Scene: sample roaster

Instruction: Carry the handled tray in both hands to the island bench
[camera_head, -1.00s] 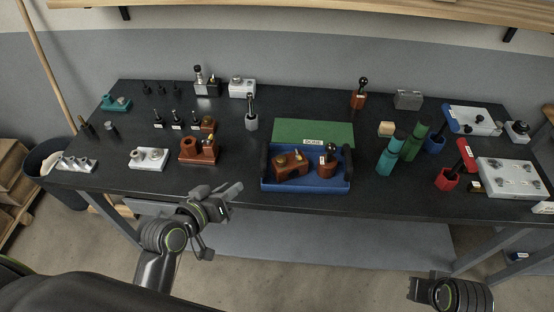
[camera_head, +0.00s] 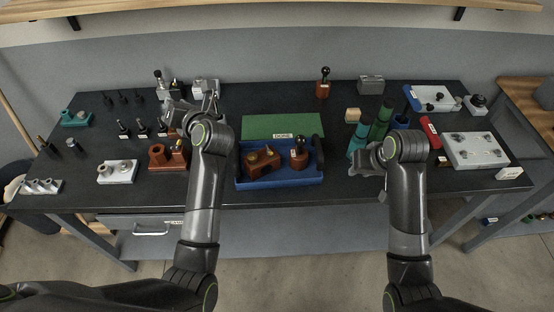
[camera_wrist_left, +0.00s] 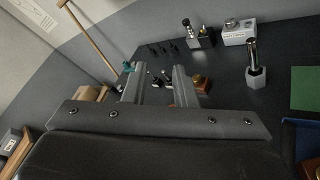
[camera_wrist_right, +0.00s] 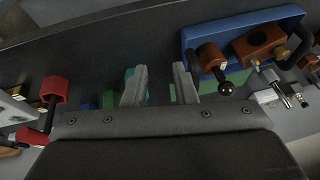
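The blue handled tray (camera_head: 279,181) sits on the dark bench, with a black handle at each end. It holds a brown wooden block (camera_head: 262,160) and a brown holder with a black-knobbed tool (camera_head: 299,156). My left gripper (camera_head: 193,98) is open and empty above the bench, left of the tray and apart from it. My right gripper (camera_head: 362,160) is open and empty, just right of the tray and in front of the green cylinders. The right wrist view shows the tray (camera_wrist_right: 243,22) at upper right, beyond the fingers (camera_wrist_right: 160,84).
A green mat (camera_head: 284,125) with a label lies behind the tray. Green and teal cylinders (camera_head: 381,121) stand right of it. Small tools, brown holders and white blocks (camera_head: 117,172) crowd the left side. Another wooden-topped table (camera_head: 535,98) stands at the right.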

